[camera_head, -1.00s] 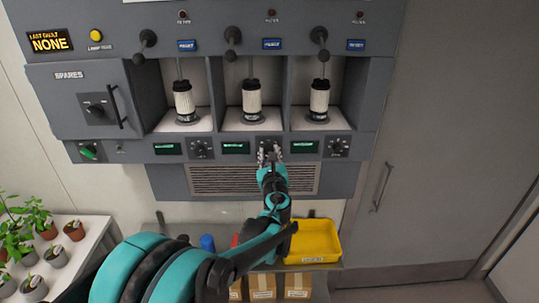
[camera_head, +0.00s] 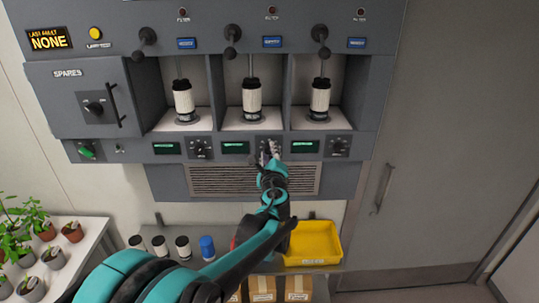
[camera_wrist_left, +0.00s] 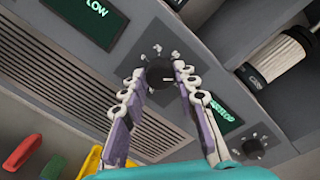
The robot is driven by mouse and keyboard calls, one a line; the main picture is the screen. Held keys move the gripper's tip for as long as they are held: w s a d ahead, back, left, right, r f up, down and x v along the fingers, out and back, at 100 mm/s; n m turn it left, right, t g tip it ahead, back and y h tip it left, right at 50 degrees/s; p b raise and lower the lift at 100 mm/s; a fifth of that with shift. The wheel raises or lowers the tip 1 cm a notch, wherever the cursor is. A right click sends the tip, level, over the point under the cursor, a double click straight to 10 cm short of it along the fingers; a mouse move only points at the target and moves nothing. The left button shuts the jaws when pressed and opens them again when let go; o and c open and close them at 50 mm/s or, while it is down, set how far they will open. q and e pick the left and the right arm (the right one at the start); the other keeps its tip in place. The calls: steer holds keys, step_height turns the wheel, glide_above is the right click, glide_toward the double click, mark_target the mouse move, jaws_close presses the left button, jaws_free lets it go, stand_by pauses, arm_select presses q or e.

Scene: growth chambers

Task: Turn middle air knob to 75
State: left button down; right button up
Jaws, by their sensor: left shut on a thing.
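The middle air knob is a round black knob (camera_wrist_left: 160,73) on a dark dial plate, with a pale pointer mark and small scale marks around it. In the left wrist view my left gripper (camera_wrist_left: 162,82) has one finger on each side of the knob, shut on it. In the head view the left gripper (camera_head: 270,152) is at the middle control panel and hides most of the knob. A green display (camera_head: 235,147) sits just left of it; its reading is too small to tell. My right gripper is not in view.
A similar left knob (camera_head: 201,148) and right knob (camera_head: 339,147) flank the middle one. A vent grille (camera_head: 240,180) lies below. A yellow tray (camera_head: 313,243) and a blue-capped item (camera_head: 207,246) stand on the lower shelf. Potted plants (camera_head: 40,225) are at left.

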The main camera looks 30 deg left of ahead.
arm_select(q)
steer(key=shift+n, duration=0.3)
steer(key=c, duration=1.2)
jaws_free()
steer(key=shift+o, duration=0.2)
steer(key=shift+s, duration=0.1)
steer(key=v, duration=1.2)
